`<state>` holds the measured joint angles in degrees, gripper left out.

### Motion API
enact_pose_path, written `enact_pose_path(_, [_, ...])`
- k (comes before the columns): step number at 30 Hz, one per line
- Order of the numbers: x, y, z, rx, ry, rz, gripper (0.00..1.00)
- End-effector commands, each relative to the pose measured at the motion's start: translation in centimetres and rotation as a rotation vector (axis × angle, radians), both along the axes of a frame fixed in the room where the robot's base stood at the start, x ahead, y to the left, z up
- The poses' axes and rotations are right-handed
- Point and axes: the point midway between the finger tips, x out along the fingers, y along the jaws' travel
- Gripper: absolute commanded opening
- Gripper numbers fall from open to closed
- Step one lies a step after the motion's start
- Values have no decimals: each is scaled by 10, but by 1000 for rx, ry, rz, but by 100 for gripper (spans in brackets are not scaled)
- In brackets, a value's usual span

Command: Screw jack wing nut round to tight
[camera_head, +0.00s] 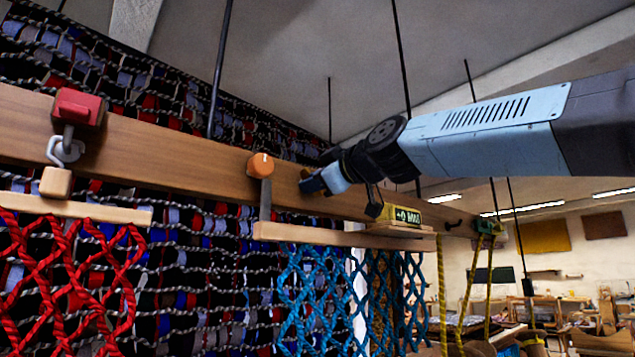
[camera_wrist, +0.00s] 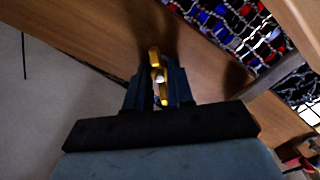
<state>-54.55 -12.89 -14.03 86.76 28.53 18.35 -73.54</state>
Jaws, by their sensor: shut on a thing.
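The wing nut (camera_wrist: 155,62) is brass-yellow and shows in the wrist view against the wooden beam (camera_wrist: 100,40), with a pale round stud end at its middle. My gripper (camera_wrist: 160,88) has its two dark fingers closed on either side of the wing nut, one wing reaching out past the tips and one lying between the fingers. In the head view my gripper (camera_head: 310,183) meets the front of the beam (camera_head: 200,155), right of an orange knob. There the wing nut is hidden by the fingers. The jack's body behind the nut cannot be made out.
The orange knob (camera_head: 261,165) sits on a metal stem close left of my gripper. A yellow labelled block (camera_head: 402,215) lies just below my wrist. A red clamp (camera_head: 78,107) is far left. Blue netting (camera_head: 310,290) hangs below; woven rag cloth (camera_head: 200,270) is behind.

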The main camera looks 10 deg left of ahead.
Motion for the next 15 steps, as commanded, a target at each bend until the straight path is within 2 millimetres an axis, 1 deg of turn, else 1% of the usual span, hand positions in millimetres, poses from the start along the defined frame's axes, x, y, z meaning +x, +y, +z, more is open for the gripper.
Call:
enact_pose_path(1, [1,2,-2,25,37,1,0])
enact_pose_path(15, [1,2,-2,317,375,0,0])
